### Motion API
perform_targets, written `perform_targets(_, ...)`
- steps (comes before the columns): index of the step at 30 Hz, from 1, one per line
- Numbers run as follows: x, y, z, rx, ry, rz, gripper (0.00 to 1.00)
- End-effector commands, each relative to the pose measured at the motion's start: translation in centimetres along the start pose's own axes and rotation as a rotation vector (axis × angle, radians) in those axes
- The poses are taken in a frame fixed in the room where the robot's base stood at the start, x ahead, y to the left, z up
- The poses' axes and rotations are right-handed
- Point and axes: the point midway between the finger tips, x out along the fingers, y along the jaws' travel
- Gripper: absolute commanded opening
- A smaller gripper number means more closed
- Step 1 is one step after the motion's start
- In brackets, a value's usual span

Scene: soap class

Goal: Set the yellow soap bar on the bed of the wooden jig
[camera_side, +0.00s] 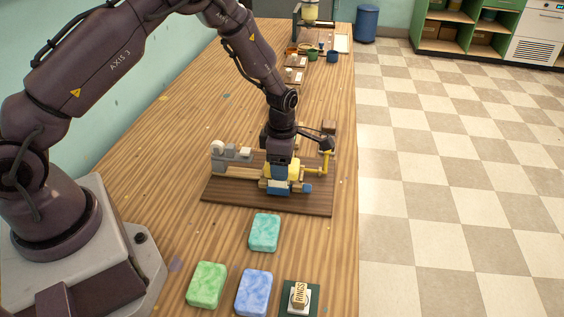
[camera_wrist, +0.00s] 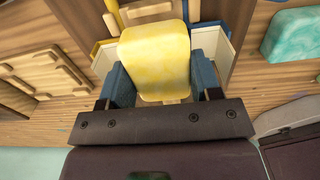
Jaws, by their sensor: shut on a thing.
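The yellow soap bar (camera_wrist: 155,60) is between the two blue fingers of my gripper (camera_wrist: 163,85) in the wrist view. My gripper is shut on it. In the side view my gripper (camera_side: 279,182) is over the wooden jig (camera_side: 225,187), and the soap bar (camera_side: 294,172) shows only in part behind the fingers. Pale and blue parts of the jig show around the bar in the wrist view. The bed under the bar is hidden, so I cannot tell whether the bar touches it.
A teal soap (camera_side: 264,232), a green soap (camera_side: 207,285) and a blue soap (camera_side: 254,292) lie in front of the jig. A "RINGS" stamp (camera_side: 299,295) stands on a green base beside them. A yellow lever (camera_side: 325,163) rises at the jig's right. Small containers stand farther back.

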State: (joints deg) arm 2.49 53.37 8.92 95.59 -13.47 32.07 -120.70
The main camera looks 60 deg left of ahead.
Motion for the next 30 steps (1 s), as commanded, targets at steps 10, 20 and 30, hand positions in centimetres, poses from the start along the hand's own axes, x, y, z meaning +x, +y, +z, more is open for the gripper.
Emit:
perform_targets(10,0.4,0.0,0.0,0.000,0.000,0.000,0.33)
perform_targets(20,0.8,0.0,0.0,0.000,0.000,0.000,0.33)
perform_targets(30,1.1,0.0,0.0,0.000,0.000,0.000,0.33)
